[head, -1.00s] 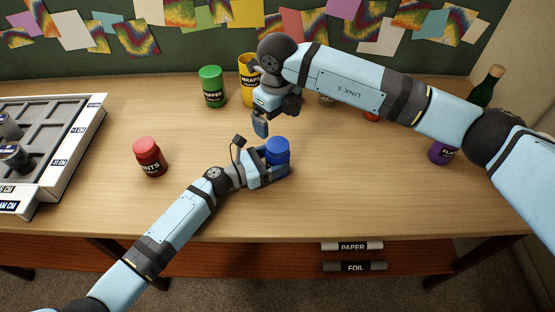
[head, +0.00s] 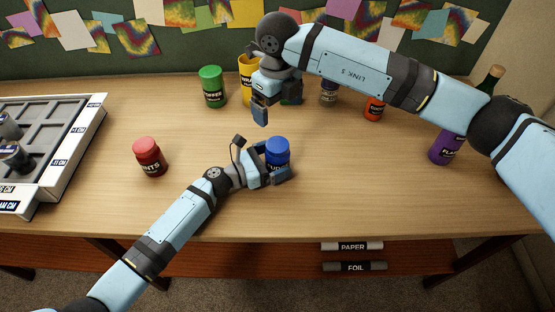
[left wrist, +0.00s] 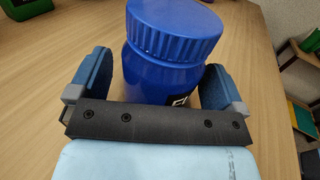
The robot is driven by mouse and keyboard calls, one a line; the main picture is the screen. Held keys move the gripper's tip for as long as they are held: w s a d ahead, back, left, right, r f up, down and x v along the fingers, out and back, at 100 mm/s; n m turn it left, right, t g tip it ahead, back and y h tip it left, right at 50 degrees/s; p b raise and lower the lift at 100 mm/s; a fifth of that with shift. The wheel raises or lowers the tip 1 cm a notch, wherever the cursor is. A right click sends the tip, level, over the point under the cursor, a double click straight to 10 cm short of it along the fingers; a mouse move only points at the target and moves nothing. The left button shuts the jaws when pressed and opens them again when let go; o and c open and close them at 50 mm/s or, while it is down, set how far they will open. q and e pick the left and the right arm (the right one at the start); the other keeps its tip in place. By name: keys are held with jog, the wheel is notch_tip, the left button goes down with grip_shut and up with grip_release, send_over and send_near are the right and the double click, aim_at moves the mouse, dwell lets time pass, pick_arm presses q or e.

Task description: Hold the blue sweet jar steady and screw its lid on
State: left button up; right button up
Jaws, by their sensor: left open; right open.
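The blue sweet jar (head: 277,160) stands upright on the table, and its blue lid (head: 277,145) sits on top. In the left wrist view the ribbed lid (left wrist: 175,32) covers the mouth of the jar (left wrist: 158,82); how tightly it is screwed cannot be seen. My left gripper (head: 275,163) is open, with one finger on each side of the jar. A gap shows at the left finger in the left wrist view; contact at the right finger is unclear. My right gripper (head: 274,106) is open and empty, pointing down, up the picture from the lid and apart from it.
A red jar (head: 150,157) stands to the left, beside a grey compartment tray (head: 75,150). Green (head: 213,88) and yellow (head: 247,68) containers stand at the back. Orange (head: 374,108) and purple (head: 445,148) jars are near my right arm. The front right table is clear.

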pick_arm(q)
jog(key=v, duration=1.4)
jog(key=shift+d+b, duration=0.1)
jog(key=shift+b, duration=0.2)
